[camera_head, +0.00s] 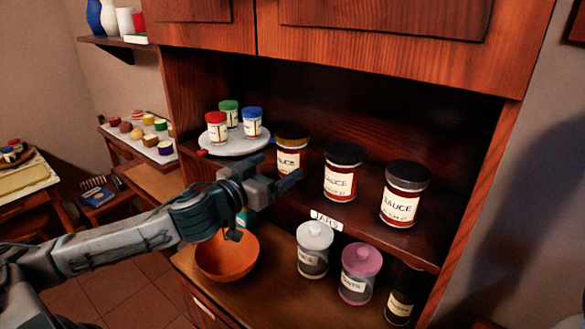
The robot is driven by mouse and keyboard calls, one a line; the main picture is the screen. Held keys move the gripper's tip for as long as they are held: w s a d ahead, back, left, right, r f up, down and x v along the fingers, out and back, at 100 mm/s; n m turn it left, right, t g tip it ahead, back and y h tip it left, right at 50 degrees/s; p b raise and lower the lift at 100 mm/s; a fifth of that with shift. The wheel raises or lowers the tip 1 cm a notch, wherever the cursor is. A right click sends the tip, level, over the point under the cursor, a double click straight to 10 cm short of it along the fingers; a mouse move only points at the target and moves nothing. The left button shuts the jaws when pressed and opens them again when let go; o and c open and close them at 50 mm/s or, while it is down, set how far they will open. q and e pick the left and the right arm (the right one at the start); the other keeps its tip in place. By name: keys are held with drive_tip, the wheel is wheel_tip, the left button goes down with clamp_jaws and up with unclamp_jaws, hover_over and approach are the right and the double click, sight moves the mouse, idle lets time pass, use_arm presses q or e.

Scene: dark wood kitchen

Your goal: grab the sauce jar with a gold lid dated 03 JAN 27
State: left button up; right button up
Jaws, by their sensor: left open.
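A sauce jar with a gold lid (291,158) stands upright on the shelf, left of two other sauce jars. Its cream label reads sauce, but any date on it is covered or too small to read. My left gripper (278,180) is open and close in front of this jar, overlapping its lower part in the picture. I cannot tell whether the fingers touch it. A black-lidded sauce jar (341,174) stands to its right, and another dark-lidded sauce jar (404,194) stands further right. My right gripper is not in view.
A round white tray (234,147) with small red-, green- and blue-lidded jars is left of the gold-lidded jar. Below are an orange bowl (227,258), a white-lidded jar (314,252), a pink-lidded jar (360,274) and a dark bottle (402,298). A "jars" tag (326,220) marks the shelf edge.

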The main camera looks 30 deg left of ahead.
sight(283, 163)
use_arm(q)
drive_tip(key=shift+w+d+f, duration=0.1)
drive_tip(key=shift+w+d, duration=0.05)
drive_tip(key=shift+w, duration=0.2)
drive_tip(key=shift+w+r, duration=0.2)
drive_tip(key=shift+w, duration=0.1)
drive_tip(key=shift+w+p, duration=0.4)
drive_tip(key=shift+p, duration=0.15)
drive_tip(key=shift+w+f, duration=0.1)
drive_tip(key=shift+w, duration=0.55)
drive_tip(key=shift+w+d+p, duration=0.1)
drive_tip(key=shift+w+p, duration=0.3)
drive_tip(key=shift+w, duration=0.2)
drive_tip(key=shift+w+d, duration=0.15)
drive_tip(key=shift+w, duration=1.8)
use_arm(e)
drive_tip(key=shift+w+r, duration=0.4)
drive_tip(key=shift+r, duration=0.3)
